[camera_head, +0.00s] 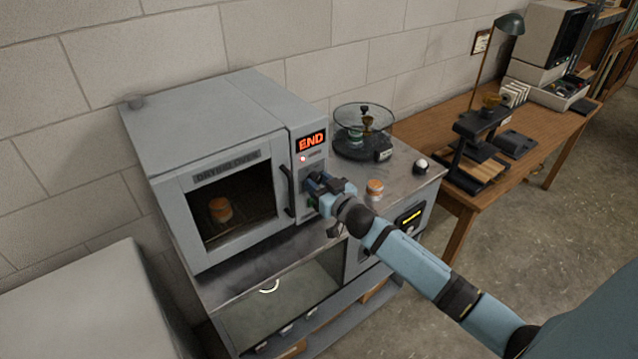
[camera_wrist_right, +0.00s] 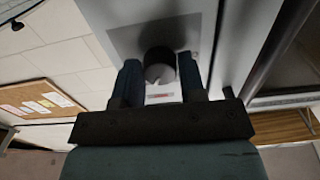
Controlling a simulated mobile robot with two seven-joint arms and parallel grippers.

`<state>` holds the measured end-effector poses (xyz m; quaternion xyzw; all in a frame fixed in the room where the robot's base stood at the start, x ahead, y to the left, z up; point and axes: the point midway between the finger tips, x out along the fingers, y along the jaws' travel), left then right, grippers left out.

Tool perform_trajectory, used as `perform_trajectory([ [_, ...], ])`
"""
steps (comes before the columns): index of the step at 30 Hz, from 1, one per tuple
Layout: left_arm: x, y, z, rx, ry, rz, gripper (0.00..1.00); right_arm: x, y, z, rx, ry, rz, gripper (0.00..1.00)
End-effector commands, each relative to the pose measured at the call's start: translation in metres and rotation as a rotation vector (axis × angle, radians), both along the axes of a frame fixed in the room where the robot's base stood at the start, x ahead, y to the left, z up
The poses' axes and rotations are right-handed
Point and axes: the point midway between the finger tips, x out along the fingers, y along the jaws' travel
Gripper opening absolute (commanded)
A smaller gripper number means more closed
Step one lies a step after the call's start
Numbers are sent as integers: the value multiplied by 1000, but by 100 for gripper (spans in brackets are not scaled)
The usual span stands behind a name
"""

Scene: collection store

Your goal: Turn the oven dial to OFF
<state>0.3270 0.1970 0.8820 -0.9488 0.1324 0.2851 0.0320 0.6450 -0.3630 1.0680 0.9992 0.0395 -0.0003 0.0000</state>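The grey drying oven (camera_head: 190,95) stands on a metal bench against the wall, with a red END on its display (camera_head: 311,141). Its dial sits on the front panel below the display and is hidden in the head view by my right gripper (camera_head: 322,190). In the right wrist view the dark round dial (camera_wrist_right: 159,66) with a grey face lies between the two fingertips of my right gripper (camera_wrist_right: 160,75). The fingers are apart, one on each side of the dial; firm contact is not visible. The dial's setting cannot be read. My left gripper is not in view.
An orange-banded jar (camera_head: 221,210) shows behind the oven window. A dark handle (camera_head: 287,190) stands left of the panel. A wooden desk (camera_head: 430,135) stands further right.

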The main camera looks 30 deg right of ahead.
Motion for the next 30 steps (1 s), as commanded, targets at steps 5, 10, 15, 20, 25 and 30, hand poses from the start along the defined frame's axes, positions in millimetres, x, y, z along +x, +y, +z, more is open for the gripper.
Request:
perform_trajectory([
  [5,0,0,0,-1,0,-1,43,0,0,0,0,0,0,11],
  [10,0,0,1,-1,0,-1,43,0,0,0,-12,-1,0,11],
  [15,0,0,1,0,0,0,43,0,0,0,-63,-5,0,11],
  [20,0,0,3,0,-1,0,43,0,-1,1,-160,-14,-1,11],
  [25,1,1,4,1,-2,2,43,0,-1,1,-306,-24,-1,11],
  [30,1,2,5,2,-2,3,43,0,-1,1,-469,-38,-1,11],
])
